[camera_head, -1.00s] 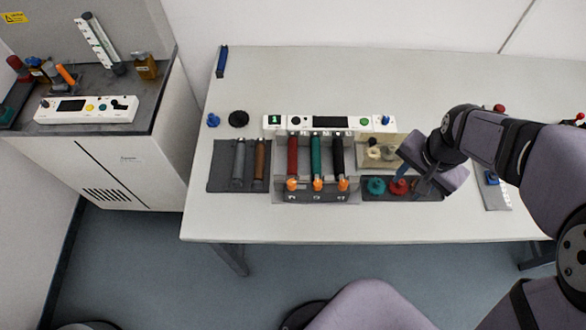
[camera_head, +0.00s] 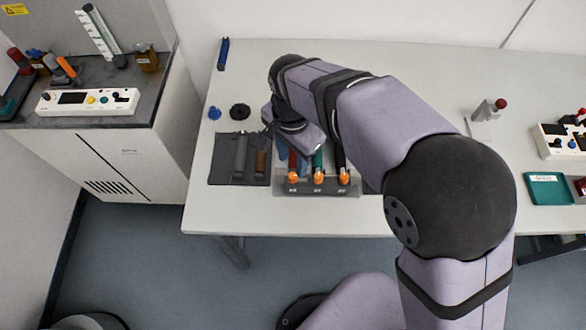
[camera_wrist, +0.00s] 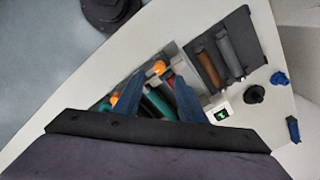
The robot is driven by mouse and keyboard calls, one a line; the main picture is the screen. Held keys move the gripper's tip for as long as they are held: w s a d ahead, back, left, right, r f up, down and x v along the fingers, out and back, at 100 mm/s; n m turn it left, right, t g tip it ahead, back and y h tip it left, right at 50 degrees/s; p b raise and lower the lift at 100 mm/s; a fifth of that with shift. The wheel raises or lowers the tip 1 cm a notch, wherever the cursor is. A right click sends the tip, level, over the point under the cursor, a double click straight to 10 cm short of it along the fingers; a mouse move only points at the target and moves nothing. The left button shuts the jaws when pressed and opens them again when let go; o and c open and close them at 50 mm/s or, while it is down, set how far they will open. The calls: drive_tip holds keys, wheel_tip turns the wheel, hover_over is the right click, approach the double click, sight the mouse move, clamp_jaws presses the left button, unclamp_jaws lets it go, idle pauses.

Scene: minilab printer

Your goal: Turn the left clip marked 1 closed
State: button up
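The left clip (camera_head: 292,177) is an orange knob at the front of the red cartridge (camera_head: 292,160), first of three in a grey holder (camera_head: 318,188). The same clip shows in the wrist view (camera_wrist: 159,67), ahead of and between my fingertips. My gripper (camera_wrist: 160,76) has two blue fingers, spread apart with nothing held between them. In the head view my gripper (camera_head: 292,155) hangs over the left part of the holder, behind the clip's front edge. I cannot tell whether it touches anything. The printed label is too small to read.
The middle clip (camera_head: 318,178) and right clip (camera_head: 343,178) stand close beside it. A dark mat (camera_head: 225,172) with a grey and a brown cylinder lies left. My arm hides the panel behind. A black knob (camera_head: 240,111) and blue knob (camera_head: 215,113) lie back left. The table front is clear.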

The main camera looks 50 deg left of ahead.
sight(293, 175)
drive_tip(key=shift+f+p, duration=0.85)
drive_tip(key=shift+f, duration=2.35)
clamp_jaws()
